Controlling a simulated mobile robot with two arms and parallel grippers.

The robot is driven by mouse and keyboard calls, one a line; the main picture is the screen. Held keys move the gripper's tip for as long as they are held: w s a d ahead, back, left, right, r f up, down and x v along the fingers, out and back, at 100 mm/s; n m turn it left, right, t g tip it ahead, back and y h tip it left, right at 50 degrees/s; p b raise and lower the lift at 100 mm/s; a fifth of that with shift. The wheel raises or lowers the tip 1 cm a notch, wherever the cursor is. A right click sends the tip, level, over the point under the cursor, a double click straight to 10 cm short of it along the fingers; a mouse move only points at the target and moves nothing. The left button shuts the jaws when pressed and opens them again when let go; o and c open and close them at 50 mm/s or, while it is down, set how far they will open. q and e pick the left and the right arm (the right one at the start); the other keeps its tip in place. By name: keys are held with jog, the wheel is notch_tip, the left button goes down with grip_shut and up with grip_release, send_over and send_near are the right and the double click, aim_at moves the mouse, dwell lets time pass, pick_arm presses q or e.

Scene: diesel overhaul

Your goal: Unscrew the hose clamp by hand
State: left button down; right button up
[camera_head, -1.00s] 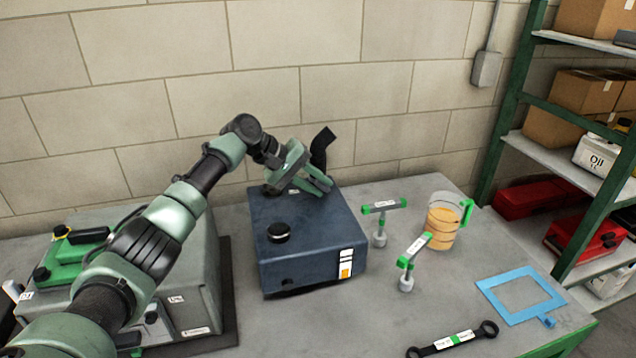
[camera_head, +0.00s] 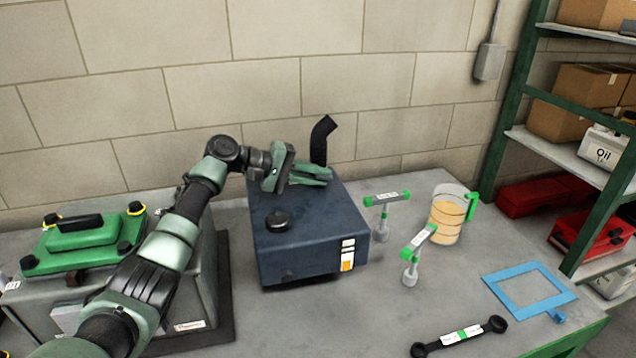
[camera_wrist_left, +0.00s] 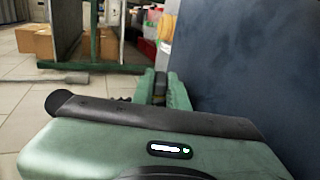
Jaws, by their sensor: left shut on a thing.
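My left gripper (camera_head: 328,174) reaches in from the left over the back of the dark blue tank (camera_head: 310,235), at the foot of the bent black hose (camera_head: 321,142). Its fingers are closed on a small dark piece, apparently the hose clamp, which is mostly hidden by the fingers. In the left wrist view the fingers (camera_wrist_left: 162,90) hold this dark piece (camera_wrist_left: 158,88) close beside the tank's wall (camera_wrist_left: 235,60). My right gripper is not in view.
A black cap (camera_head: 278,221) sits on the tank. A green-topped engine block (camera_head: 85,242) stands left. Two T-handled tools (camera_head: 386,198) (camera_head: 418,241), a jug (camera_head: 447,215), a blue frame (camera_head: 528,264) and a wrench (camera_head: 460,337) are on the right.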

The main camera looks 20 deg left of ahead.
pick_arm(q)
jog(key=c, duration=1.7)
grip_release()
jog(key=p+v, duration=0.3)
jog(key=v, duration=0.4)
jog(key=shift+r, duration=0.1)
jog(key=shift+s+a, duration=0.15)
jog(key=shift+a, duration=0.2)
